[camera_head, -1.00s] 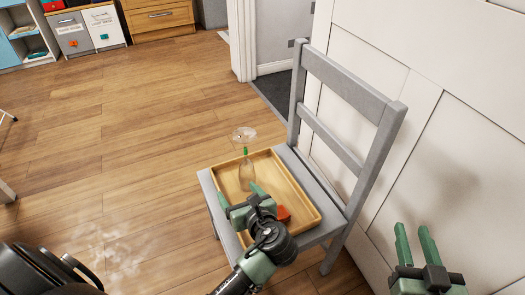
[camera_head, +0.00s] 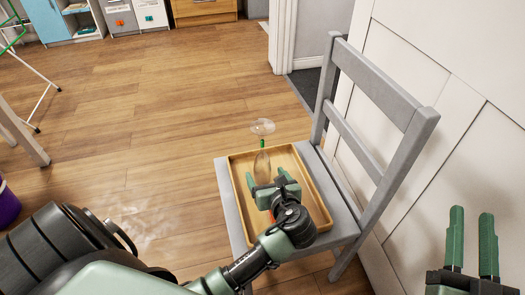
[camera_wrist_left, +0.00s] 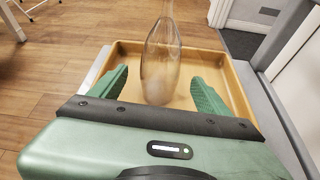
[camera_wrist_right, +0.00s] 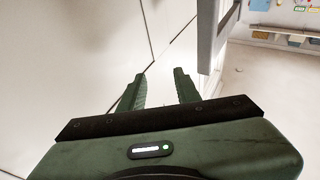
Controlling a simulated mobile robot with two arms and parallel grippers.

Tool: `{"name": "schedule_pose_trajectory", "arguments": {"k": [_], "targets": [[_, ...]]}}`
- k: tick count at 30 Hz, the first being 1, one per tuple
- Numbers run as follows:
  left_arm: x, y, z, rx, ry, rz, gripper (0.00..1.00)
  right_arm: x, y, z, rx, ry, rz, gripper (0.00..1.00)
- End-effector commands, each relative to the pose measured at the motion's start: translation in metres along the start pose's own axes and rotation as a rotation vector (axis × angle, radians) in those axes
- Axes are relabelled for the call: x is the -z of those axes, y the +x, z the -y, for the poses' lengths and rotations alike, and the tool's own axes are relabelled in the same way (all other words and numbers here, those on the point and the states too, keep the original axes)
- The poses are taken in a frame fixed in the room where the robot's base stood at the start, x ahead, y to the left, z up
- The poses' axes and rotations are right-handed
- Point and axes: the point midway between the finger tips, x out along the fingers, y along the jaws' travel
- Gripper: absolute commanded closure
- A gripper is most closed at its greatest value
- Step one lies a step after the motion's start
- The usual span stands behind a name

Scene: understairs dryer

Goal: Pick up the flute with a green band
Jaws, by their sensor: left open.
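The flute (camera_head: 262,162) is clear glass with a green band (camera_head: 262,143) on its stem. It stands upside down in a wooden tray (camera_head: 322,212), foot (camera_head: 262,127) at the top. The tray rests on a grey chair seat. My left gripper (camera_head: 267,178) is open over the tray at the near side of the flute's bowl. In the left wrist view the bowl (camera_wrist_left: 160,62) shows between the two fingers, with a gap on each side; the band is out of that view. My right gripper (camera_head: 471,212) is open and empty, in front of the white panelling.
The grey chair's backrest (camera_head: 385,95) rises right of the tray, near the white panelled wall (camera_head: 450,130). A small orange-red thing (camera_head: 271,215) in the tray is mostly hidden by my left gripper. Open wooden floor (camera_head: 150,130) lies to the left.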

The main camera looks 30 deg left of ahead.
Motion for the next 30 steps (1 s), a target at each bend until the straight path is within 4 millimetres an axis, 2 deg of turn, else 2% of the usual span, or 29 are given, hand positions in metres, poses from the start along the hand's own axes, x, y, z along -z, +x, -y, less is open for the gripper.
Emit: {"name": "schedule_pose_trajectory", "arguments": {"k": [5,13,18,25,26,30], "targets": [[0.004,0.014,0.000,0.000,0.000,0.002,0.23,0.036,-0.004,0.005,0.011,0.008,-0.209,0.67],[0.005,0.035,0.000,0.000,0.000,0.001,0.23,0.086,-0.023,0.010,0.023,0.021,-0.496,0.67],[0.003,0.041,0.000,0.001,0.000,0.001,0.23,0.100,-0.032,0.011,0.026,0.026,-0.577,0.67],[0.003,0.041,0.000,0.001,0.000,0.000,0.23,0.102,-0.033,0.012,0.026,0.026,-0.585,0.67],[0.003,0.041,0.000,0.001,0.000,0.000,0.26,0.102,-0.033,0.012,0.026,0.026,-0.585,0.67],[0.003,0.041,0.000,0.001,0.000,0.000,0.65,0.102,-0.033,0.012,0.026,0.026,-0.584,0.67]]}}
